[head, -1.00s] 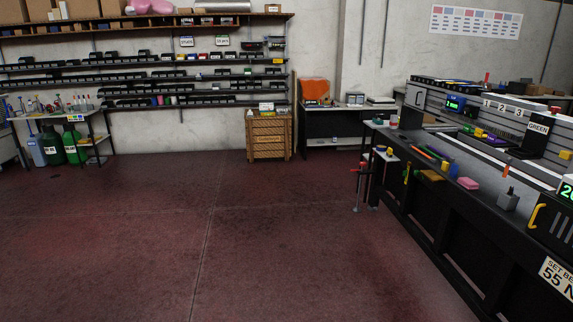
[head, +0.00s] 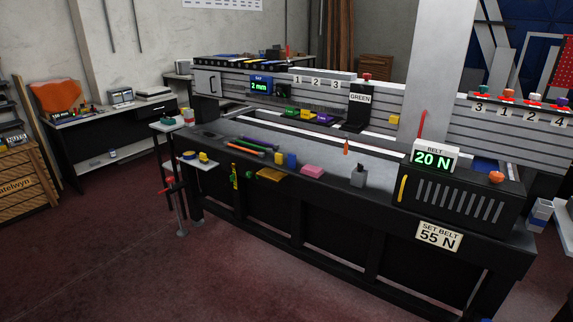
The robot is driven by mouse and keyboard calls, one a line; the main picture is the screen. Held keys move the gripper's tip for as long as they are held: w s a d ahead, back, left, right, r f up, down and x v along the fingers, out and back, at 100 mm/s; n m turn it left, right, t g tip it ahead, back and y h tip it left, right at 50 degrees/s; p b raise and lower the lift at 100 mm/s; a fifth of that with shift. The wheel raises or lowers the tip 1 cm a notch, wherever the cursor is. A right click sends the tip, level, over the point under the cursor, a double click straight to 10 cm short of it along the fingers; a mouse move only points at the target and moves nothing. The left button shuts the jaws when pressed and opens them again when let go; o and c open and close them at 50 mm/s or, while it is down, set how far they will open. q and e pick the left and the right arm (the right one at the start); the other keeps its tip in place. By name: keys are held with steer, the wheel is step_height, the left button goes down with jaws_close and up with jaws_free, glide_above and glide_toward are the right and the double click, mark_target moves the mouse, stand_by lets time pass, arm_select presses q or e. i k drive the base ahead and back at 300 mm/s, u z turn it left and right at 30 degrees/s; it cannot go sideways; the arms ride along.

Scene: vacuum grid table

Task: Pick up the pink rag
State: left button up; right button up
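A pink block-shaped item (head: 312,172), which looks like the folded pink rag, lies on the front ledge of the long dark machine table (head: 340,198) in the head view. It sits between a small blue and yellow pair of items (head: 285,160) on its left and a grey block with a short upright stem (head: 358,175) on its right. Neither of my grippers is in view, and nothing touches the pink item from above.
A yellow-brown flat piece (head: 273,175) lies on the same ledge. A belt display box (head: 435,157) stands farther right. A small side stand (head: 196,163) juts out at the table's left end. The red-brown floor (head: 160,270) in front is clear.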

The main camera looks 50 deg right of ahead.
mark_target(310, 171)
steer(key=z, duration=0.3)
steer(key=i, duration=1.2)
steer(key=z, duration=1.35)
steer(key=i, duration=1)
steer(key=z, duration=0.85)
